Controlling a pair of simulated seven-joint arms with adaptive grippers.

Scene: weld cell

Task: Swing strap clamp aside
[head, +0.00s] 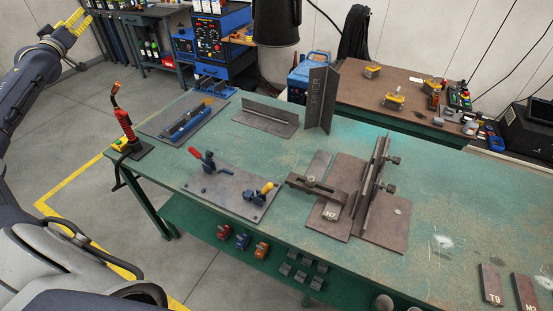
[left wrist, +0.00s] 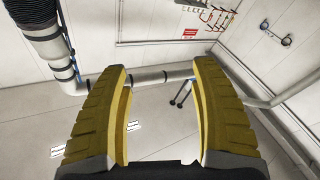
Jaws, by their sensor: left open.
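What looks like the strap clamp (head: 330,194) is a dark flat bar with a round stud near its middle. It lies across a steel plate marked H7 (head: 327,221), beside the upright rail of a welding fixture (head: 371,185) on the green bench. My left gripper (head: 74,24), with yellow fingers, is raised at the top left of the head view, far from the bench. In the left wrist view, the left gripper (left wrist: 160,78) is open with nothing between its fingers. My right gripper is not in view.
A plate with red-handled and yellow-tipped toggle clamps (head: 232,192) sits left of the fixture. A torch on a stand (head: 128,135) is at the bench's left end. An angle piece (head: 321,99) stands behind. Plates marked T9 (head: 491,283) and M3 lie front right. The bench between is mostly clear.

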